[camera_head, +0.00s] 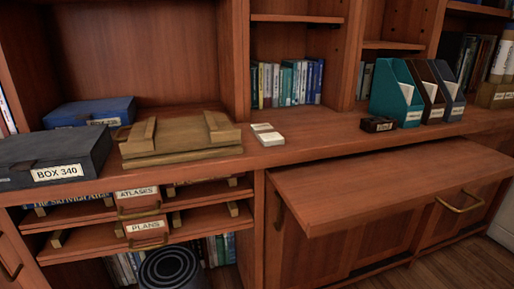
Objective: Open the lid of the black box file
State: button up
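The black box file (28,152) lies flat at the left end of the wooden counter, and the left picture edge cuts it off. A white label reading "BOX 340" is on its front face. Its lid looks shut, lying flat on top. Its far left part is out of view. My gripper is not in view.
A blue box (88,112) stands behind the black box, and a wooden frame-like stand (182,152) sits close to its right. White cards (268,137), a small black box (378,124) and upright file holders (395,92) are farther right. A wooden leaf (390,185) juts out.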

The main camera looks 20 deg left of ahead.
aim_at(21, 152)
jog(key=u, duration=2.35)
